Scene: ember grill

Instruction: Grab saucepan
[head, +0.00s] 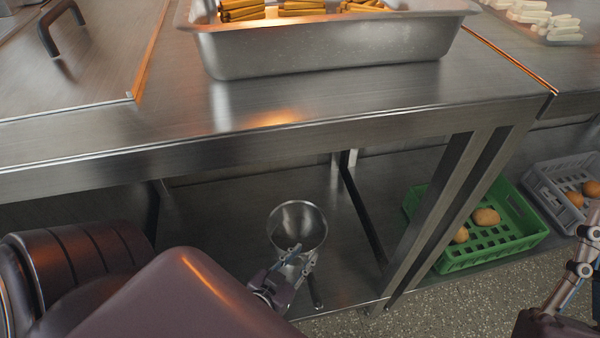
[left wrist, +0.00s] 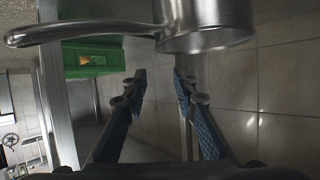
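A steel saucepan (head: 298,222) stands on the lower shelf under the counter, its round mouth facing up. Its handle (head: 315,292) points toward me, partly hidden behind my left gripper. My left gripper (head: 298,256) is at the near side of the pan, by the base of the handle. In the left wrist view the saucepan (left wrist: 205,36) and its handle (left wrist: 85,32) lie just beyond the fingertips. There my left gripper (left wrist: 160,78) is open with nothing between its fingers. My right gripper (head: 592,240) is at the right edge, partly cut off, and its opening is unclear.
A steel counter (head: 300,115) overhangs the shelf (head: 215,225); its legs (head: 440,215) stand right of the pan. A green crate (head: 475,262) and a grey crate (head: 548,190) holding potatoes are farther right. A deep steel tray (head: 325,55) stands on the counter.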

